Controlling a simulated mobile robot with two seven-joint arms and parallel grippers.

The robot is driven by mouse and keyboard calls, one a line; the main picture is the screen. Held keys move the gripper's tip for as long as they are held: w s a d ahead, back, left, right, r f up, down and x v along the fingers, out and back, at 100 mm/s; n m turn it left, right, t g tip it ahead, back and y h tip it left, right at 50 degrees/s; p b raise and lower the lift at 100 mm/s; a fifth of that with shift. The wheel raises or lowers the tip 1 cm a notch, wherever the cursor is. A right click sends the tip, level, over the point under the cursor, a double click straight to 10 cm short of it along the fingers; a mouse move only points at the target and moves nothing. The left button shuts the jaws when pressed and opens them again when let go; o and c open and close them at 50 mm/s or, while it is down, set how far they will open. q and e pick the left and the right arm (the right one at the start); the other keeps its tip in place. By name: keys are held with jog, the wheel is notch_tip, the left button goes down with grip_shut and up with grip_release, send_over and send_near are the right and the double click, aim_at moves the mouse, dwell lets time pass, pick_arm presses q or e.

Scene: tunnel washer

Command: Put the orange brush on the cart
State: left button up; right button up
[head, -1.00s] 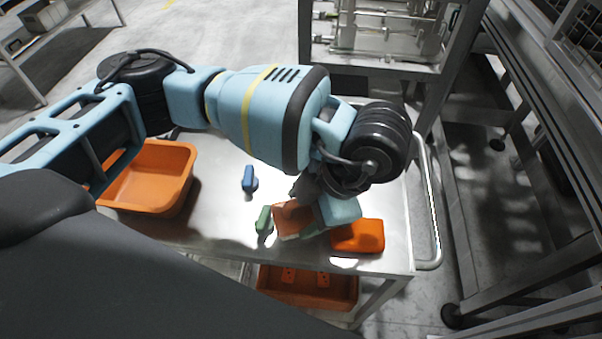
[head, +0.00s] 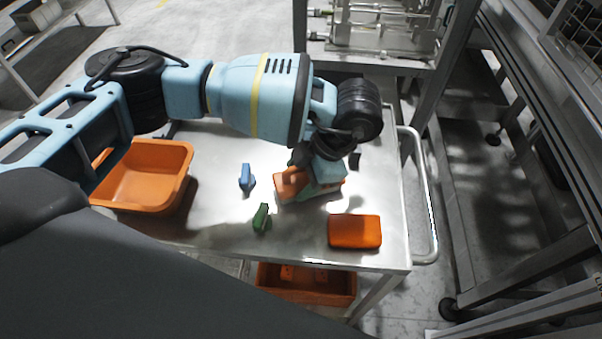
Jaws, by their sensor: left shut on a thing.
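The orange brush (head: 290,183) is in my left gripper (head: 312,180), which is shut on it. The gripper hides part of the brush. The brush is low over the middle of the steel cart top (head: 225,235); I cannot tell whether it touches the surface. A separate orange block (head: 355,231) lies on the cart near its front right corner. My right gripper is not in view.
A blue brush-like item (head: 247,178) and a green one (head: 261,218) stand left of the held brush. An orange bin (head: 145,176) sits at the cart's left, another (head: 306,284) below. A metal rail (head: 428,200) edges the right side.

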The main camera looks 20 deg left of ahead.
pick_arm(q)
jog(key=shift+f, duration=0.2)
jog(key=o, duration=1.2)
jog(key=v, duration=1.2)
